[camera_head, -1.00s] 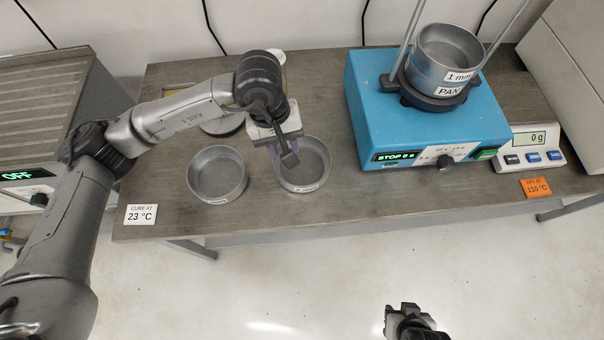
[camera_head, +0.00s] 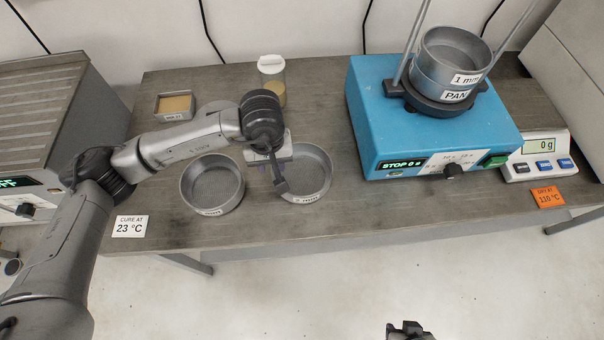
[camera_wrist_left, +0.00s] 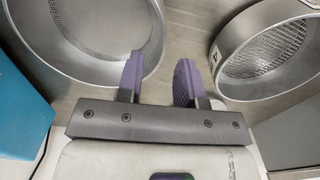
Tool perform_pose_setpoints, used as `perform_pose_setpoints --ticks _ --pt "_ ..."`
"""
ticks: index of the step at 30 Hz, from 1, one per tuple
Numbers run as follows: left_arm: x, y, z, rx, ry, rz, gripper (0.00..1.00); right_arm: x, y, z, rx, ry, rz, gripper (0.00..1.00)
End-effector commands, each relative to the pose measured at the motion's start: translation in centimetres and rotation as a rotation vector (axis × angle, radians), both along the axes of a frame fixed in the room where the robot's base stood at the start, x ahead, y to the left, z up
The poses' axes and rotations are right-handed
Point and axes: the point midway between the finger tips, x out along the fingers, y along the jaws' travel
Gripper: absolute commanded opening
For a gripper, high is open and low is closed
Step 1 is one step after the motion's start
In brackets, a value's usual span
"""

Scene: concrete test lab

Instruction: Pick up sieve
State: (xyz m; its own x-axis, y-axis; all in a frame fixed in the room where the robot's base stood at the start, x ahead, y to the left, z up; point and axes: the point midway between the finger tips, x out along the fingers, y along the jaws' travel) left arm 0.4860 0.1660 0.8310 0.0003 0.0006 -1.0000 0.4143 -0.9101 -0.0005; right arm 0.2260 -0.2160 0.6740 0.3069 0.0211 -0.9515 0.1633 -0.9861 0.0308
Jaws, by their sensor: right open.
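Two round grey metal sieves stand on the bench in the head view: the left sieve (camera_head: 188,190) and the right sieve (camera_head: 323,185). My left gripper (camera_head: 281,186) points down at the left side of the right sieve, partly covering it. In the left wrist view its purple fingers (camera_wrist_left: 158,82) are apart, with the wall of the right sieve (camera_wrist_left: 85,45) seen between or just beyond them; contact cannot be told. The left sieve (camera_wrist_left: 265,50) shows there at the right. My right gripper (camera_head: 408,330) is open and empty at the bottom edge, partly cut off.
A blue shaker (camera_head: 375,130) carries a stacked 1 mm sieve (camera_head: 455,60) and pan. A scale (camera_head: 540,155) stands right of it. A tray of sand-coloured material (camera_head: 174,105) and a lidded jar (camera_head: 272,80) stand at the back. The front bench strip is mostly clear.

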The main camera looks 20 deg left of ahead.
Motion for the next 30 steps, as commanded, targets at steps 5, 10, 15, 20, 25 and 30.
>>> perform_pose_setpoints --ticks 5,10,15,20,25,30 --pt "-0.1 -0.1 -1.8 -0.001 0.002 0.001 0.34 0.0 -0.1 -0.9 -0.004 -0.001 0.003 0.43" --pt "-0.2 -0.1 -4.1 -0.001 0.003 0.002 0.34 0.0 -0.2 -1.9 -0.007 0.000 0.005 0.43" --pt "-0.2 -0.1 -5.1 -0.001 0.000 0.000 0.34 0.0 -0.2 -2.1 -0.008 0.000 0.005 0.43" --pt "-0.2 -0.1 -5.0 -0.001 0.000 0.000 0.34 0.0 -0.2 -2.0 -0.007 0.000 0.005 0.43" --pt "-0.2 -0.1 -5.0 -0.001 0.000 0.000 0.19 0.0 -0.2 -2.0 -0.005 0.000 0.004 0.43" --pt "-0.2 -0.1 -5.0 -0.001 0.000 0.000 0.03 0.0 -0.1 -2.0 -0.003 0.001 0.001 0.43"
